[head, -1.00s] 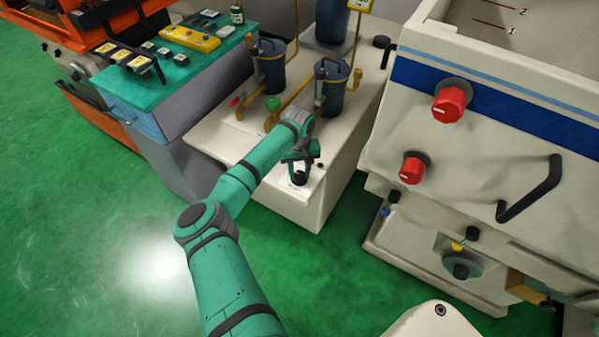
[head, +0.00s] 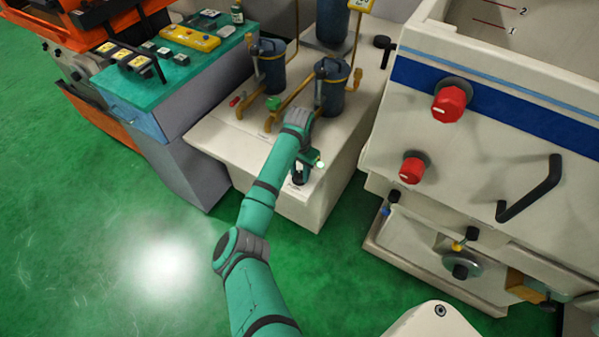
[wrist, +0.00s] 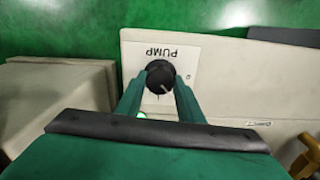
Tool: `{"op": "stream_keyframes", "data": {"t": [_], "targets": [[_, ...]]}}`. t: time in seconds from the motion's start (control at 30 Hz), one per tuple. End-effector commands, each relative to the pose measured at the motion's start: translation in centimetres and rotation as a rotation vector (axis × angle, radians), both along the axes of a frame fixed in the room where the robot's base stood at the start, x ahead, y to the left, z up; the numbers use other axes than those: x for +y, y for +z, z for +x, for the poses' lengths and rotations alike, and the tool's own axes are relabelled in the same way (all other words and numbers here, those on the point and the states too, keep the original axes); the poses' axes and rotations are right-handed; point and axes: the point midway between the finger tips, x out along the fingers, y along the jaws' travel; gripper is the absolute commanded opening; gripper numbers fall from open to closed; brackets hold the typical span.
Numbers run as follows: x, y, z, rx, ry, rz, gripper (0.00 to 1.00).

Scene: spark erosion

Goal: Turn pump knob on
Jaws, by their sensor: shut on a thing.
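The black pump knob (wrist: 160,76) sits on a white plate (wrist: 183,58) marked PUMP, which reads upside down in the wrist view. A thin pale mark shows on the knob's face. My gripper (wrist: 160,92) is shut on the knob, with one green finger on each side of it. In the head view my gripper (head: 300,173) is at the front of the low cream pump unit (head: 235,150).
Dark blue filter canisters (head: 331,95) with yellow pipes stand behind my gripper. A teal-topped cabinet (head: 185,80) is to the left. A large cream machine (head: 405,130) with red knobs (head: 451,103) and a black handle (head: 535,190) is to the right. Green floor in front is open.

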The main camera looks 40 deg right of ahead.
Motion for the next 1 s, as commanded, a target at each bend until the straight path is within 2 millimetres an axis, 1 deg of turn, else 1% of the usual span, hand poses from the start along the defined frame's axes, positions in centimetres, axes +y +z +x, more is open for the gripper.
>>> {"op": "stream_keyframes", "data": {"t": [0.2,0.5,0.73,1.0], "targets": [[0.07,-0.03,-0.13,0.003,-0.206,0.003,0.12],[0.12,0.02,-0.06,0.004,-0.467,0.003,0.12],[0.10,0.02,-0.07,0.004,-0.613,0.003,0.12],[0.10,0.02,-0.05,0.002,-0.703,0.002,0.12]]}}
